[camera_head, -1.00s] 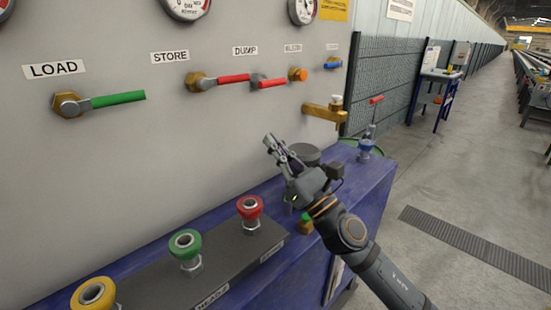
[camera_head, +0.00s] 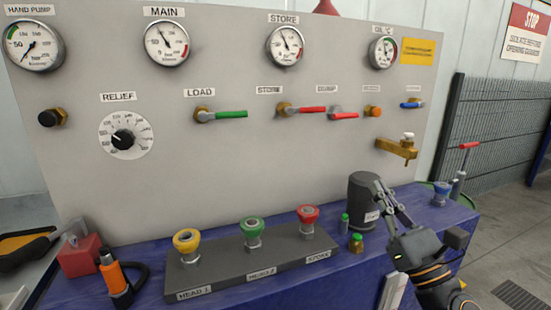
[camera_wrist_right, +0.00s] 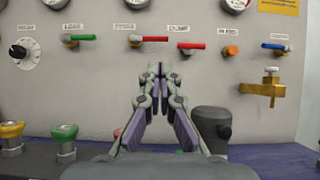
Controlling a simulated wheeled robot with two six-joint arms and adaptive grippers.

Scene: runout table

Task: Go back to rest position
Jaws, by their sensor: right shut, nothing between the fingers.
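My right gripper (camera_head: 385,192) is in the head view at the lower right, above the blue bench, in front of the dark cylindrical canister. In the right wrist view the gripper (camera_wrist_right: 159,72) points at the grey panel, its fingertips together and nothing between them. It appears apart from the panel and its valves. The right arm comes in from the lower right corner. My left gripper is in neither view.
The grey panel (camera_head: 235,165) carries gauges, a green LOAD lever (camera_head: 231,114), red levers and a brass tap (camera_head: 398,148). Yellow, green and red couplings stand on a block (camera_head: 215,275) on the blue bench (camera_head: 350,278). An orange-handled tool (camera_head: 113,278) is at left.

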